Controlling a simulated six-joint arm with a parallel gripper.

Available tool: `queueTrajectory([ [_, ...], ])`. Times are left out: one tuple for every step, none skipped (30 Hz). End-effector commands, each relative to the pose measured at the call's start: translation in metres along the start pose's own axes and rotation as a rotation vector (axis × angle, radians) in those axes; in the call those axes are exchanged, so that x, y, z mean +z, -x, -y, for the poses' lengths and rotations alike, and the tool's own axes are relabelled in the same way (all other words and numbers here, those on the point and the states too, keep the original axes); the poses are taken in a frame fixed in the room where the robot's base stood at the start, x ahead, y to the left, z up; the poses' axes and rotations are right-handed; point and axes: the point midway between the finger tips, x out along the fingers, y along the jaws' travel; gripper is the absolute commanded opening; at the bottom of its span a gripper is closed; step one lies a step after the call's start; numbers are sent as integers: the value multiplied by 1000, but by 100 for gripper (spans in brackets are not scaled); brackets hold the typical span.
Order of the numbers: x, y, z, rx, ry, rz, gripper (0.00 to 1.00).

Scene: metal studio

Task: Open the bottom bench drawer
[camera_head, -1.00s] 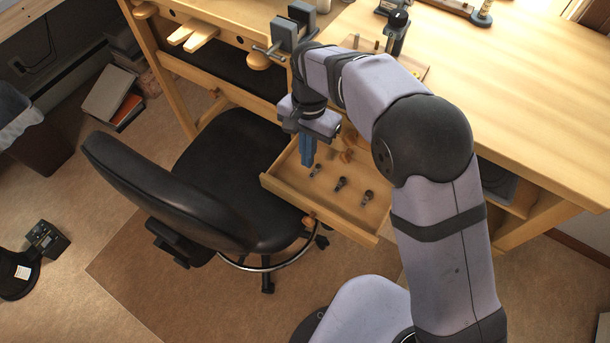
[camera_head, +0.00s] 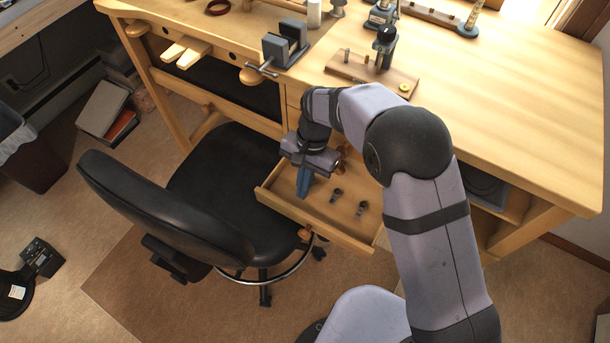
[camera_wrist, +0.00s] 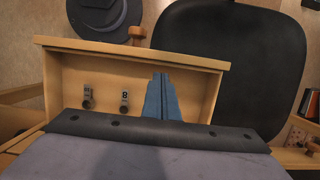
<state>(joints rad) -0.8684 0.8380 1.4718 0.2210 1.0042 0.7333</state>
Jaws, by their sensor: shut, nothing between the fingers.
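A wooden bench drawer (camera_head: 327,229) stands pulled out from under the workbench (camera_head: 480,95) in the head view. Its front panel and round wooden knob (camera_head: 305,234) face the office chair. Small dark metal tools (camera_head: 362,209) lie on its floor. The drawer also fills the middle of the wrist view (camera_wrist: 200,58), with its knob (camera_wrist: 137,34) beyond the front panel. My gripper (camera_head: 303,185) has blue fingers, which are shut and empty. It points down over the drawer's left part, seemingly inside or just above it. I cannot tell whether the fingertips touch the drawer.
A black office chair (camera_head: 225,185) stands close to the drawer's left side and front. A vise (camera_head: 285,45) and a wooden tool board (camera_head: 350,70) are on the bench. Open floor (camera_head: 180,300) lies in front.

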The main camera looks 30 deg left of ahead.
Motion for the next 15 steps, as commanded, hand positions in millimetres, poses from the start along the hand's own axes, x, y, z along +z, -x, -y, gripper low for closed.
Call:
queueTrajectory([
  [0,-7,0,2,0,2,0],
  [0,-11,0,2,0,2,0],
  [0,-14,0,0,0,1,0],
  [0,-17,0,0,0,1,0],
  [0,-19,0,0,0,1,0],
  [0,-22,0,0,0,1,0],
  [0,-24,0,0,0,1,0],
  [0,-25,0,0,0,1,0],
  [0,-27,0,-1,0,0,0],
  [0,-27,0,-1,0,0,0],
  [0,-28,0,-1,0,0,0],
  [0,-28,0,-1,0,0,0],
  [0,-28,0,-1,0,-1,0],
  [0,-28,0,-1,0,-1,0],
  [0,-28,0,-1,0,-1,0],
])
